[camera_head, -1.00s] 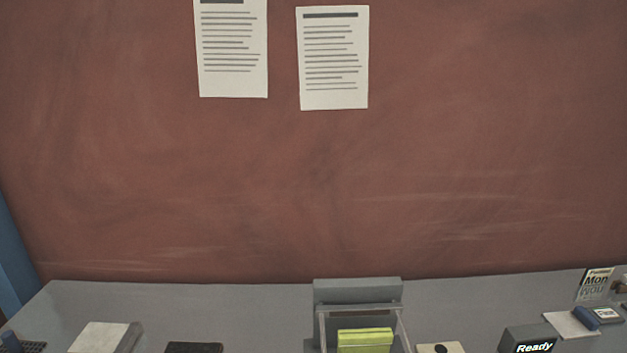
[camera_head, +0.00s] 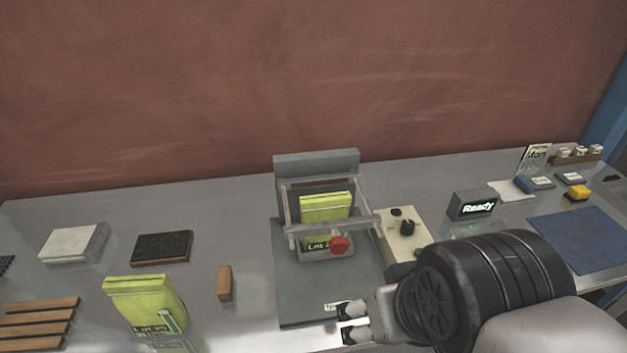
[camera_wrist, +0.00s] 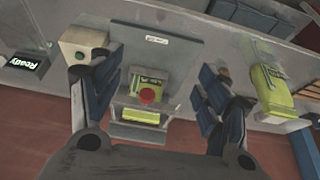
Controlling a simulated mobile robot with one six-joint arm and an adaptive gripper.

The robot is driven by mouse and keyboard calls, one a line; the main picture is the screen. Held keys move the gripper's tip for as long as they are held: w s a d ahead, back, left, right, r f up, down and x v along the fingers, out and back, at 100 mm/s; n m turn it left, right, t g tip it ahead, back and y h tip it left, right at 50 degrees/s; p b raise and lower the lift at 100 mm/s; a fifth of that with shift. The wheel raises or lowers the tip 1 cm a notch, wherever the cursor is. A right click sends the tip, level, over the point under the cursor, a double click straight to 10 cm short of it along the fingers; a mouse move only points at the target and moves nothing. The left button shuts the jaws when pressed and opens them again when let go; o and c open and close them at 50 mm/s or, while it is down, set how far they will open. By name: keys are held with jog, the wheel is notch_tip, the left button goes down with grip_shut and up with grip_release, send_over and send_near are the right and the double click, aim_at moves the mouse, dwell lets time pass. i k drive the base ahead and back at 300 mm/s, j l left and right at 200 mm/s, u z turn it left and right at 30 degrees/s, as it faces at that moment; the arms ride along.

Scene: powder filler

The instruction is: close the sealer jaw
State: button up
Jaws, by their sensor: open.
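The sealer (camera_head: 300,295) stands mid-bench, a grey base plate with a tall back block. Its jaw (camera_head: 300,232) is a grey frame with a front bar and a red knob (camera_head: 339,245); the bar appears raised. A yellow-green pouch (camera_head: 325,207) stands upright within the frame, partly hidden by the bar. My gripper (camera_head: 351,322) is open and empty, in front of the knob and to its lower right in the head view. In the wrist view, my gripper's (camera_wrist: 150,80) fingers are spread, with the red knob (camera_wrist: 146,96) appearing between them, apart from both.
A beige control box (camera_head: 390,222) stands right of the sealer, partly behind my arm. A "Ready" display (camera_head: 472,205) is farther right. At left are a second pouch (camera_head: 145,300), a wooden block (camera_head: 224,283) and a dark pad (camera_head: 162,247).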

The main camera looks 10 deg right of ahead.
aim_at(338, 245)
jog(key=k+z, duration=0.15)
jog(key=k, duration=0.25)
jog(key=k+l+z, duration=0.2)
jog(key=k, duration=0.2)
jog(key=k+l+z, duration=0.15)
jog(key=k, duration=0.2)
jog(key=i+j, duration=0.3)
jog(key=i, duration=0.2)
